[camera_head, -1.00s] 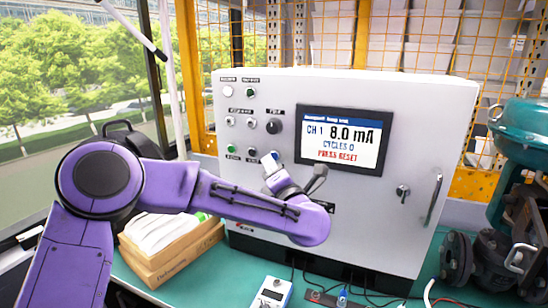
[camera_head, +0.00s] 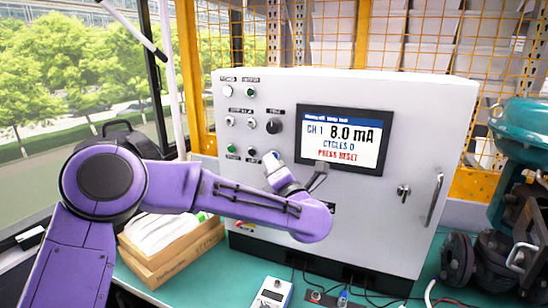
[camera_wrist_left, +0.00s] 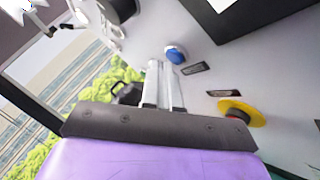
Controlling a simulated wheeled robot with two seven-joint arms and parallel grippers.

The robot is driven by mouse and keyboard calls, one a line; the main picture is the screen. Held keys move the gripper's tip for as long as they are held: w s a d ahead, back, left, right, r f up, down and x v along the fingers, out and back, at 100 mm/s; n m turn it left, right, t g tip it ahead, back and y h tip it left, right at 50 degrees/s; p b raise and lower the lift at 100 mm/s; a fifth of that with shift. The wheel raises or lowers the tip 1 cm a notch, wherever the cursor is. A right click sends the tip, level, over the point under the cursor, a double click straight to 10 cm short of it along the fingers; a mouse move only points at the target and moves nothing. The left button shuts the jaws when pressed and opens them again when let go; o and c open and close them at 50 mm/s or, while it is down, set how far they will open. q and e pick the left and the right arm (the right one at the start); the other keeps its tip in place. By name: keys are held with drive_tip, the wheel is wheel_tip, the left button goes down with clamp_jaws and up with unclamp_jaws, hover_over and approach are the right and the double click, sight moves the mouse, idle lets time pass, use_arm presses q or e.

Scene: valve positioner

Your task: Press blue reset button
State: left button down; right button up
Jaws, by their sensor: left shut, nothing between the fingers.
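The blue reset button (camera_wrist_left: 176,54) is a round cap on the pale panel, just beyond the fingertips in the left wrist view. My left gripper (camera_wrist_left: 163,68) is shut and empty. Its two pale fingers point at the panel, their tips slightly left of the button in that view; I cannot tell whether they touch it. In the head view the left gripper (camera_head: 270,158) is at the panel face, right of the green button, and hides the blue button. The control cabinet (camera_head: 400,115) has a screen (camera_head: 343,139) reading CH 1 8.0 mA, CYCLES 0, PRESS RESET. My right gripper is not in view.
A yellow-ringed red button (camera_wrist_left: 238,112) is near the blue one. A black knob (camera_head: 274,126) and several small controls sit above and left. A cardboard box (camera_head: 175,252) stands at left, a handheld meter (camera_head: 272,292) in front, a teal valve (camera_head: 528,150) at right.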

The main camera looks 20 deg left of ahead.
use_arm(q)
drive_tip(key=shift+w, duration=0.3)
drive_tip(key=shift+s, duration=0.1)
idle(0.5)
drive_tip(key=shift+s+b, duration=0.5)
drive_tip(key=shift+s, duration=0.2)
drive_tip(key=s+b, duration=0.1)
drive_tip(key=s, duration=0.4)
drive_tip(key=shift+d+b, duration=0.15)
drive_tip(key=shift+b, duration=0.2)
